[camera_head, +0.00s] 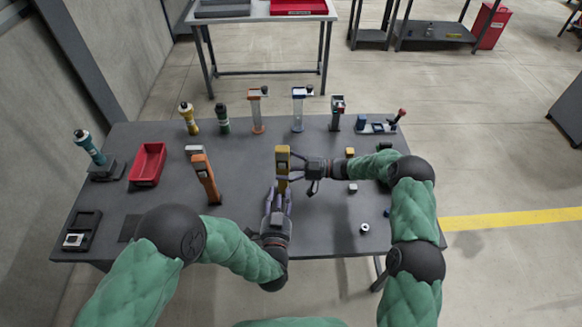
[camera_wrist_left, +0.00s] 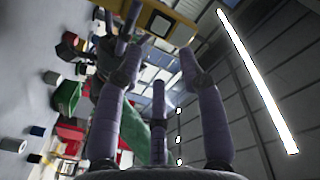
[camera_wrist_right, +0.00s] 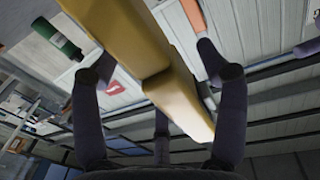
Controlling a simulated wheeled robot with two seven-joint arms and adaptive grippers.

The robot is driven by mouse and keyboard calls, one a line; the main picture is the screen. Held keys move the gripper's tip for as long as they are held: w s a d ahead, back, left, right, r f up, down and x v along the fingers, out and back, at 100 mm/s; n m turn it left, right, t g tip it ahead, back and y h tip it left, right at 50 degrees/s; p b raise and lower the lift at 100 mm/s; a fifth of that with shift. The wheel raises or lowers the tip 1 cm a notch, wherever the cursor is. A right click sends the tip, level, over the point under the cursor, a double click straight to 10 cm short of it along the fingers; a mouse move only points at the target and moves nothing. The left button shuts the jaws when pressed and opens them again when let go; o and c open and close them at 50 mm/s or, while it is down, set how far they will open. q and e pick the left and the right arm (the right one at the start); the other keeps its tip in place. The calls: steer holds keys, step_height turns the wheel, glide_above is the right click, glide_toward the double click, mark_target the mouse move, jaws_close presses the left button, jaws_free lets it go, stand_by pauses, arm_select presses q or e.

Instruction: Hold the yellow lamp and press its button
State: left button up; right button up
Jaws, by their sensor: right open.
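The yellow lamp (camera_head: 283,160) is near the middle of the table, roughly upright, with its head up. In the left wrist view the yellow lamp (camera_wrist_left: 165,22) crosses the top, by the fingertips. My right gripper (camera_head: 297,168) comes from the right at the lamp's upper part and is open. In the right wrist view the yellow lamp (camera_wrist_right: 165,75) runs diagonally between its spread fingers. I cannot make out the button.
An orange lamp (camera_head: 205,178) stands left of my left gripper. A red bin (camera_head: 147,163) and a teal-topped tool (camera_head: 89,148) are further left. Several upright devices line the back edge. Small blocks and a round part (camera_head: 364,228) lie at right.

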steer(key=shift+a, duration=0.1)
jaws_close()
arm_select(q)
jaws_close()
stand_by(1.2)
